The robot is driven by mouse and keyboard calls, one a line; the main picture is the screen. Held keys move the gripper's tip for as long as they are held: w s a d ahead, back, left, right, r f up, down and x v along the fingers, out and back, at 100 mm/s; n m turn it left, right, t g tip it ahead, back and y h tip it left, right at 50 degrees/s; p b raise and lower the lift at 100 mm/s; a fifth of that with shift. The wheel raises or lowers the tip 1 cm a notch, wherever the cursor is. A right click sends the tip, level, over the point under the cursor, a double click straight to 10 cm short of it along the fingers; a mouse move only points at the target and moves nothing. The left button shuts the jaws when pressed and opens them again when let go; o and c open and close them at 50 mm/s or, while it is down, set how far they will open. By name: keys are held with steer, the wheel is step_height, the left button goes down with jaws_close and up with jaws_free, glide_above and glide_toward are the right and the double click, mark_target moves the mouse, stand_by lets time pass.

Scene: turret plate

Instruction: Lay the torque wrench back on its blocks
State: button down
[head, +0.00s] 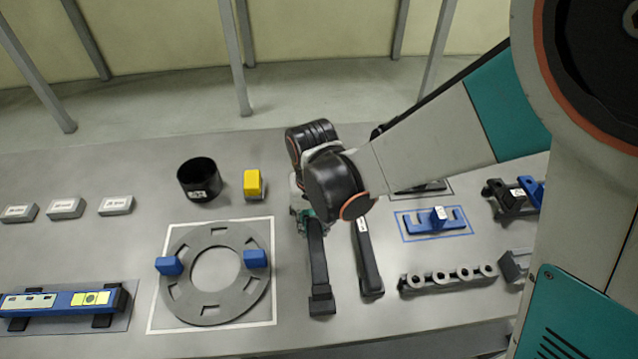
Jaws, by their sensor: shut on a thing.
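My gripper (304,218) is low over the middle of the bench, mostly hidden behind my own wrist. A long dark bar (317,262), which I take to be the torque wrench, runs from its jaws toward the front of the bench. The jaws are shut on it, though the grip itself is barely visible. The bar's near end is wider, close to the bench; I cannot tell whether it touches. A second dark bar (366,258) with a white label lies just to the right, apart from it. I cannot clearly make out the wrench's blocks.
A grey slotted ring (182,287) with blue blocks lies left on a white-edged square. Behind it are a black cup (200,180) and a yellow block (253,184).

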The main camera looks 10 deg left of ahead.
steer(key=shift+f+b, duration=1.2)
steer(key=shift+b, duration=0.05)
stand_by(1.8)
steer(key=c, duration=0.9)
jaws_free()
steer(key=shift+s, duration=0.1)
steer(key=shift+r+p, duration=2.45)
steer(key=shift+r, duration=1.1)
